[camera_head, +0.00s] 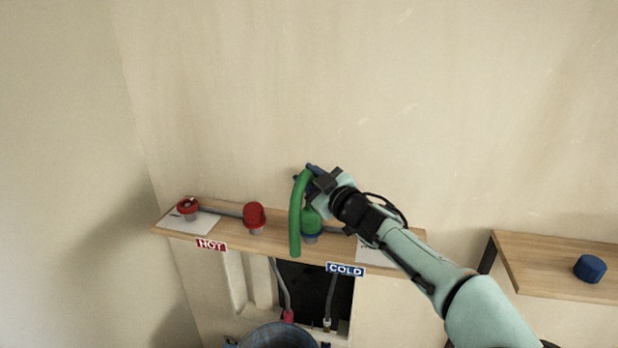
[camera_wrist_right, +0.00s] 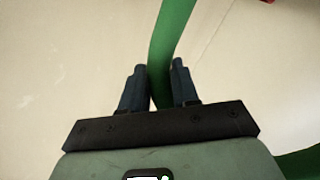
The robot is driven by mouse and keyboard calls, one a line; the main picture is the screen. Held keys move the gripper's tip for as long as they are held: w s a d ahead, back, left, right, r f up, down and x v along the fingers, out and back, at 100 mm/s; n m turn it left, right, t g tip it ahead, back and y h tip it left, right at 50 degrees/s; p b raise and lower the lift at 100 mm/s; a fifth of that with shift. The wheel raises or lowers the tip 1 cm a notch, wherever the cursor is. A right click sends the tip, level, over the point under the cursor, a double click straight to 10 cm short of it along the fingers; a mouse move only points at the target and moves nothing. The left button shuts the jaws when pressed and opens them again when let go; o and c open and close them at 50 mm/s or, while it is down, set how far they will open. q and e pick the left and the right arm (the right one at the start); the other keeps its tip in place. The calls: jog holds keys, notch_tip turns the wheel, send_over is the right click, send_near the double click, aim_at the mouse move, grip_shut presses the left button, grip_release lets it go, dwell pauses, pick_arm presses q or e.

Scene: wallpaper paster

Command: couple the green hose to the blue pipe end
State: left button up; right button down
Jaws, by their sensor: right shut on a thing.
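The green hose (camera_head: 296,222) is a bent tube. It arches up to my right gripper (camera_head: 312,178), and one length hangs down in front of the wooden shelf. My right gripper is shut on it. In the right wrist view the hose (camera_wrist_right: 170,35) passes between the two dark fingers (camera_wrist_right: 160,82). A wider green piece (camera_head: 311,219) stands just right of the hanging length, directly above a blue ring (camera_head: 312,239) at the COLD side, likely the blue pipe end. I cannot tell whether the green piece is seated on it. My left gripper is not in view.
A wooden shelf (camera_head: 230,229) carries a red-capped pipe end (camera_head: 254,215) and a red valve (camera_head: 187,206) at left. HOT (camera_head: 211,245) and COLD (camera_head: 345,269) labels mark its edge. A bucket (camera_head: 277,337) stands below. A blue cap (camera_head: 590,268) sits on the right shelf.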

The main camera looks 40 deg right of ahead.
jog(key=shift+f, duration=0.1)
jog(key=c, duration=0.8)
grip_release()
jog(key=shift+f, duration=0.1)
jog(key=s, duration=1.3)
jog(key=shift+s+a+f, duration=0.15)
jog(key=shift+s+a, duration=0.05)
